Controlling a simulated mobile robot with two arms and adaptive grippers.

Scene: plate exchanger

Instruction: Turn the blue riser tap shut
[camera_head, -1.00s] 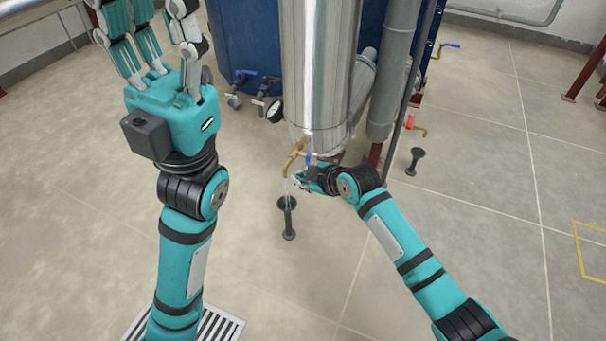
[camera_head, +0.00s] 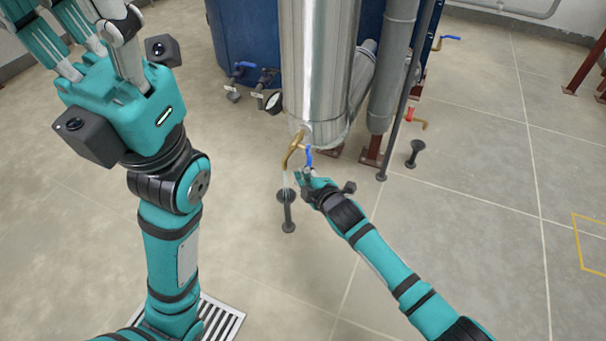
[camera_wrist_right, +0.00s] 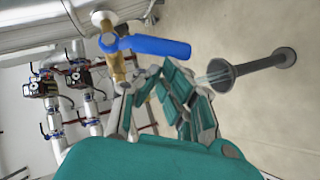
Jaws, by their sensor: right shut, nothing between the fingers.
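The brass tap (camera_head: 293,149) with its blue lever (camera_head: 309,157) sits low on the shiny metal riser (camera_head: 318,70). In the head view the lever hangs roughly downward from the valve. A pale stream runs from the spout to a black funnel drain (camera_head: 286,196). My right gripper (camera_head: 302,178) is shut and empty just below the lever. In the right wrist view the lever (camera_wrist_right: 155,46) lies just beyond the fingers (camera_wrist_right: 172,88); I cannot tell whether they touch. My left gripper (camera_head: 88,25) is raised at the upper left, fingers spread and empty, tips partly out of frame.
A grey pipe (camera_head: 389,75) stands right of the riser, with a red-handled tap (camera_head: 416,119) above another drain (camera_head: 415,153).

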